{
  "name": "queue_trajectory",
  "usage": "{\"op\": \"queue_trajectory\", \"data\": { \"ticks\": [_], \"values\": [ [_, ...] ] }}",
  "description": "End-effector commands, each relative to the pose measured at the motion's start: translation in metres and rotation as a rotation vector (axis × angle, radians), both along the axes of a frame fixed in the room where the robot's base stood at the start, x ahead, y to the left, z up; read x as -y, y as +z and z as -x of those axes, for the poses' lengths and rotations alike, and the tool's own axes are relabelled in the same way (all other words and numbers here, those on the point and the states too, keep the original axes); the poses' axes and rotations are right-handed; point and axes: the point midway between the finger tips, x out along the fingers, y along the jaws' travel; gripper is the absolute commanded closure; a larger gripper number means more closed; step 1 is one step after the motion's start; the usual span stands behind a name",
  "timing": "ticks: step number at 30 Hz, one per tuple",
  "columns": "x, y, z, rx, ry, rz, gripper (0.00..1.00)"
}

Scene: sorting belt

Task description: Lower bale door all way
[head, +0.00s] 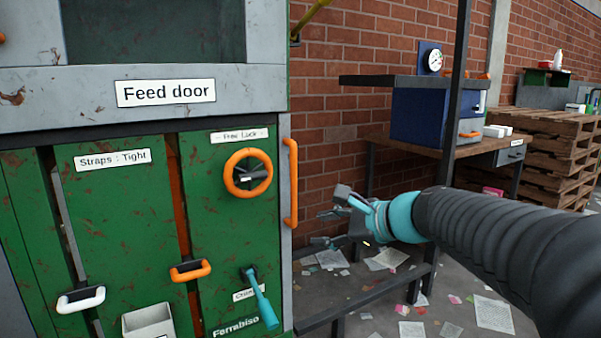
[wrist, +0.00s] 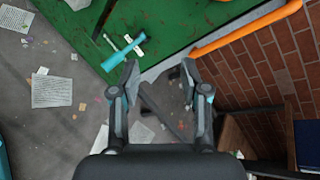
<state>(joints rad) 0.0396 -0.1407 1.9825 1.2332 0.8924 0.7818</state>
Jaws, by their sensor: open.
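The green front of the baler stands at the left of the head view. Its right-hand green panel (head: 228,215), which I take to be part of the bale door, looks flush with the frame. It carries an orange handwheel (head: 248,173) under a "Free Lock" label. A vertical orange bar handle (head: 291,185) is on the right edge and also shows in the wrist view (wrist: 245,28). A teal lever (head: 262,300) hangs low on the panel, also in the wrist view (wrist: 122,50). My gripper (head: 320,229) is open and empty, right of the handle and apart from it.
The "Feed door" (head: 166,93) panel is above. Two strap slots with a white handle (head: 80,299) and an orange handle (head: 190,271) are left. A workbench (head: 440,147) with a blue box (head: 418,112) and stacked pallets (head: 530,150) stand right. Paper litters the floor.

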Motion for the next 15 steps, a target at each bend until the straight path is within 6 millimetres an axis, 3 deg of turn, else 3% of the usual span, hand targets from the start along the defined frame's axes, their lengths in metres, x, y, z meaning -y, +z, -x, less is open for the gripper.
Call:
{"op": "queue_trajectory", "data": {
  "ticks": [1,6,10,15],
  "values": [
    [-0.002,0.005,-0.027,-0.048,-0.051,-0.121,0.54],
    [0.001,0.031,-0.096,-0.191,-0.186,-0.501,0.54],
    [0.007,0.043,-0.13,-0.262,-0.242,-0.696,0.54],
    [0.012,0.05,-0.149,-0.303,-0.27,-0.808,0.54]
  ]
}}
